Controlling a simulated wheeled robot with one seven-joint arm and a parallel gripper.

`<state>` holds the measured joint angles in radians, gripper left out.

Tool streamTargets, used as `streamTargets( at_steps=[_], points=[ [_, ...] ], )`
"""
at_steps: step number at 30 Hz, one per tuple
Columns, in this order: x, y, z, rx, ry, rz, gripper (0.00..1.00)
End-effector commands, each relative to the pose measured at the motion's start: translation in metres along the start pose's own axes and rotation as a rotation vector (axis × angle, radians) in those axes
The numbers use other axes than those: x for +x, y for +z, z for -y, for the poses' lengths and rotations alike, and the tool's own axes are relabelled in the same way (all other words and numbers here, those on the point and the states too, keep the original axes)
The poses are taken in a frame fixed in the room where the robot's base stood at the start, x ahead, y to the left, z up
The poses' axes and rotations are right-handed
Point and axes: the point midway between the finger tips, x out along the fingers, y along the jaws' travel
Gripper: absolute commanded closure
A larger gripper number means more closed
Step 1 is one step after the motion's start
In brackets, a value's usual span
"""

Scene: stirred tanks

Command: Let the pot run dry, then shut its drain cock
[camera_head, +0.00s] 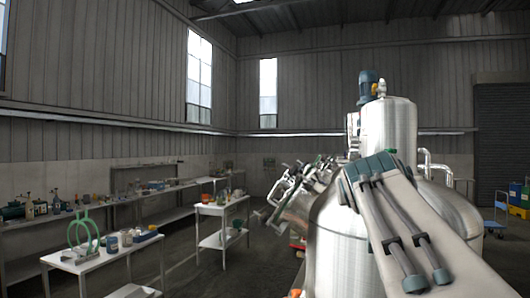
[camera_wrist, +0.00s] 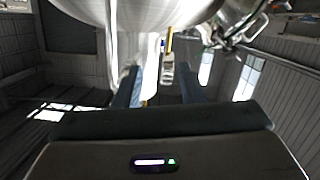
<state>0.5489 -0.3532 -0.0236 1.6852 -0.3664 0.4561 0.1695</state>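In the wrist view the rounded steel underside of a vessel (camera_wrist: 150,10), which looks like the pot, fills the top. My gripper (camera_wrist: 160,72) is below it in the picture, with its two dark fingers apart. A small pale metal fitting (camera_wrist: 167,72) and a thin yellow part (camera_wrist: 170,42) show between and beyond the fingers; they may be the drain cock, but its position is unclear. I cannot see whether liquid is running. In the head view a large steel vessel (camera_head: 338,245) stands close in front, partly behind my arm, and my gripper is hidden.
A taller steel tank (camera_head: 388,130) with a blue motor (camera_head: 368,82) stands behind. Tilted steel equipment (camera_head: 300,205) is left of the near vessel. A white table (camera_head: 100,257) and a small white cart (camera_head: 221,210) stand at left. The floor between them is partly clear.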

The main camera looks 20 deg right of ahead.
Motion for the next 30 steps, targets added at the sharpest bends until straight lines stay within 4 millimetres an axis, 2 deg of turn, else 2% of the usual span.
streamTargets(
  at_steps=[1, 3, 7, 11, 14, 24, 30],
  points=[
    [0.0, -0.02, -0.018, 0.001, 0.042, -0.048, 0.64],
    [-0.004, -0.042, -0.036, 0.001, 0.082, -0.102, 0.64],
    [-0.007, -0.063, -0.054, -0.001, 0.123, -0.156, 0.64],
    [-0.001, -0.071, -0.059, -0.004, 0.132, -0.169, 0.64],
    [0.013, -0.074, -0.061, -0.004, 0.131, -0.167, 0.64],
    [0.079, -0.085, -0.07, -0.003, 0.131, -0.165, 0.64],
    [0.109, -0.089, -0.073, -0.004, 0.13, -0.166, 0.64]
  ],
)
